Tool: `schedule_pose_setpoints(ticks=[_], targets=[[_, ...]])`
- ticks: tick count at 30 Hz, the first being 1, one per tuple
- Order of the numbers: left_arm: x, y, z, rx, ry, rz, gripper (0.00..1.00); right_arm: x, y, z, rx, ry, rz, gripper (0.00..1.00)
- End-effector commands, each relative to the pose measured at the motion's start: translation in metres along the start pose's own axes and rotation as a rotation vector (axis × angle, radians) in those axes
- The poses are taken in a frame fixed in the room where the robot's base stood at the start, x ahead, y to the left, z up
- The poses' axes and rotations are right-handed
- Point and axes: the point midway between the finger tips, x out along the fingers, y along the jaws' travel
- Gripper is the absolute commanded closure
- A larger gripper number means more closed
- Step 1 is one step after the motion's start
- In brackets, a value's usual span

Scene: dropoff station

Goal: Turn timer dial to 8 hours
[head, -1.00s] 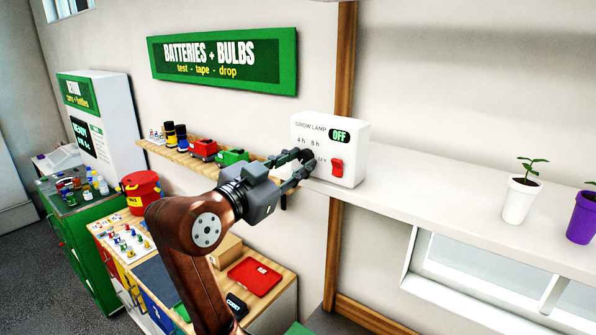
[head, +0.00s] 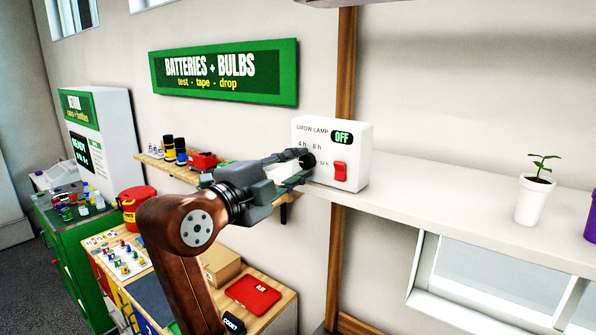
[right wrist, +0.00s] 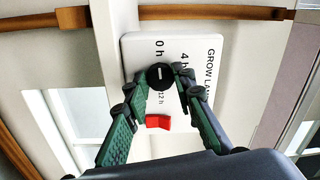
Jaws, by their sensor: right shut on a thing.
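The white grow-lamp timer box (head: 318,183) sits on the shelf against the wall post, with an "OFF" display (head: 342,138) and a red rocker switch (head: 340,172). Its round black dial (right wrist: 160,77) has a short white mark lying along the 0 h–12 h line; which end it points to I cannot tell. The 0 h, 4 h and 12 h labels show in the right wrist view; the 8 h label there is hidden by a finger. My right gripper (right wrist: 163,76) is shut on the dial, one finger on each side. My left gripper is not in view.
The white shelf (head: 440,206) runs right from the box, with a potted seedling (head: 534,199) well clear. A wooden shelf with toy vehicles (head: 203,160) is left of the box. Below stands a workbench with a red tray (head: 253,295).

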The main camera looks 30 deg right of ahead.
Motion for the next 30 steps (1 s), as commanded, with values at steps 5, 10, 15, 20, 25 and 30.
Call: schedule_pose_setpoints(ticks=[5, 10, 15, 20, 25, 30], targets=[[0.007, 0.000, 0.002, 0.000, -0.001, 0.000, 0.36, 0.000, 0.000, 0.001, 0.166, 0.005, -0.002, 1.00], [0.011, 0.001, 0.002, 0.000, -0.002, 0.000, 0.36, 0.000, -0.001, 0.000, 0.313, 0.010, -0.001, 1.00], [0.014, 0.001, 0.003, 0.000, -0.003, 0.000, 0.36, 0.000, -0.001, 0.001, 0.435, 0.014, 0.001, 1.00], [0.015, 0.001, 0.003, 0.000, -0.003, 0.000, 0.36, 0.000, -0.002, 0.001, 0.519, 0.016, 0.002, 1.00], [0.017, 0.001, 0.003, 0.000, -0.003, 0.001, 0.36, 0.000, -0.002, 0.001, 0.575, 0.018, 0.002, 1.00], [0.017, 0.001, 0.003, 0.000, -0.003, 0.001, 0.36, 0.000, -0.002, 0.001, 0.601, 0.019, 0.003, 1.00]])
